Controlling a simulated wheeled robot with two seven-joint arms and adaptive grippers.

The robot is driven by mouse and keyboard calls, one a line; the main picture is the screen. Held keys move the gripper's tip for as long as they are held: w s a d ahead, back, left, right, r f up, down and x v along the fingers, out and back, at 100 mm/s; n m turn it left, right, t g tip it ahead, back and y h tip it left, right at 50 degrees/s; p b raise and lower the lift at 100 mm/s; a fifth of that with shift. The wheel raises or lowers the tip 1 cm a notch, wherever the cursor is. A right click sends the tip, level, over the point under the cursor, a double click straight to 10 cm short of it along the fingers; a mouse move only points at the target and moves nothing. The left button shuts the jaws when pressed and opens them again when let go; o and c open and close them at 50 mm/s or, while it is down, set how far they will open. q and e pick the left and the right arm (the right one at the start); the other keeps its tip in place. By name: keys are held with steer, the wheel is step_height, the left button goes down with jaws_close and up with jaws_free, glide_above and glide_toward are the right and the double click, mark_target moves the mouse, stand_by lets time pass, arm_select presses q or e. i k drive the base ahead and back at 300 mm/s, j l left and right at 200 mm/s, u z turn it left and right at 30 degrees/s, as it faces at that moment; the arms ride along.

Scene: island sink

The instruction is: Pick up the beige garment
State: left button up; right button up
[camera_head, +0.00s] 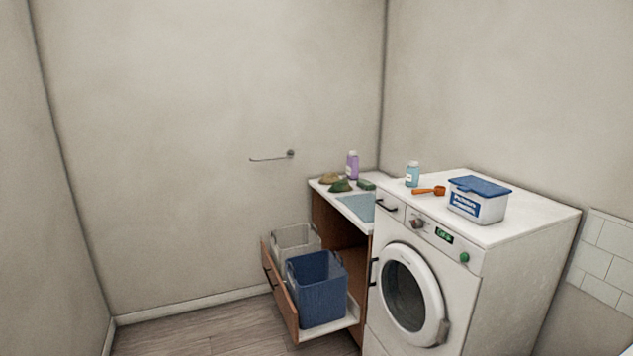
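A small crumpled beige garment (329,178) lies on the white counter at its back left corner, against the wall. A dark green crumpled cloth (341,186) lies just in front of it and seems to cover part of its edge. Neither of my grippers shows in the head view.
The washing machine (470,240) carries a blue-lidded box (477,200), an orange scoop (429,191) and a teal bottle (412,174). An open drawer with a blue basket (318,290) and a grey basket (296,240) juts out below.

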mark_target(328, 178)
steer(key=i+j+u, duration=0.1)
steer(key=i+u, duration=0.35)
steer(key=i, duration=2.3)
steer(key=i+j+z, duration=0.15)
steer(key=i, duration=0.6)
steer(key=i+j+z, duration=0.1)
steer(key=i, duration=0.65)
